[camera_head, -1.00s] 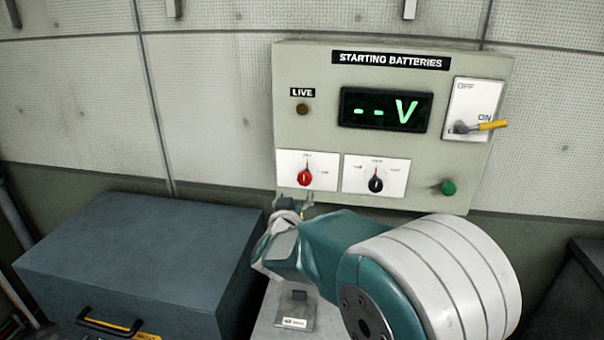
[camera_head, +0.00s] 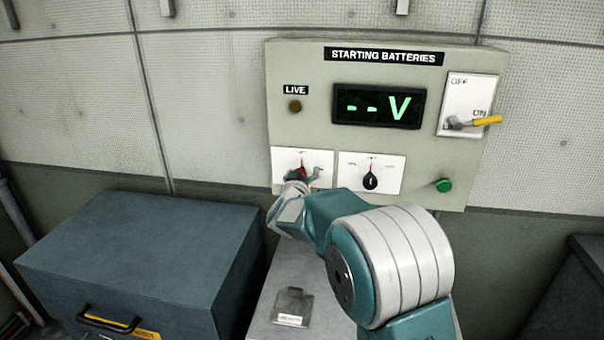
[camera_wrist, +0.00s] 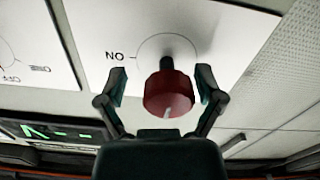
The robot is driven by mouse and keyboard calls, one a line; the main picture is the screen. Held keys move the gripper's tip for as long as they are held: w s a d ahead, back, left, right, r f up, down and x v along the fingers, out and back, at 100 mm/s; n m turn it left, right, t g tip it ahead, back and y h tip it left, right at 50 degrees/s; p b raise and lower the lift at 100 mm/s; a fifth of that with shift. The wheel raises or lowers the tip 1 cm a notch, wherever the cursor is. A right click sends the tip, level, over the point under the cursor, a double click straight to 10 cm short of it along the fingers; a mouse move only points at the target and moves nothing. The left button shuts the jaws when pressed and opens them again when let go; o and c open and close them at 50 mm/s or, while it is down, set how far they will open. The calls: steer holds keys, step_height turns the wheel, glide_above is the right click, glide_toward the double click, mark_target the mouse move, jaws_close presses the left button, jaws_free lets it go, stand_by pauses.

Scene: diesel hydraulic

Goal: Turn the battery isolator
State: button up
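The starting batteries panel (camera_head: 300,65) is on the wall ahead. Its red rotary knob (camera_head: 301,170), on the left white plate, is partly hidden by my gripper (camera_head: 300,177). In the wrist view, which is upside down, the red knob (camera_wrist: 168,93) sits between the two spread fingers of my gripper (camera_wrist: 162,84). Gaps show on both sides of the knob, so my gripper is open around it. An ON mark (camera_wrist: 114,56) is beside the knob. I cannot tell from the task's words alone which control is the isolator.
A black knob (camera_head: 370,181) is just right of the red one. A yellow-handled lever (camera_head: 484,121) points near ON, above a green button (camera_head: 444,185). The display (camera_head: 380,106) shows dashes and V. A blue-grey box (camera_head: 140,250) stands at lower left.

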steer(key=shift+a, duration=0.35)
steer(key=c, duration=0.9)
steer(key=shift+a, duration=0.2)
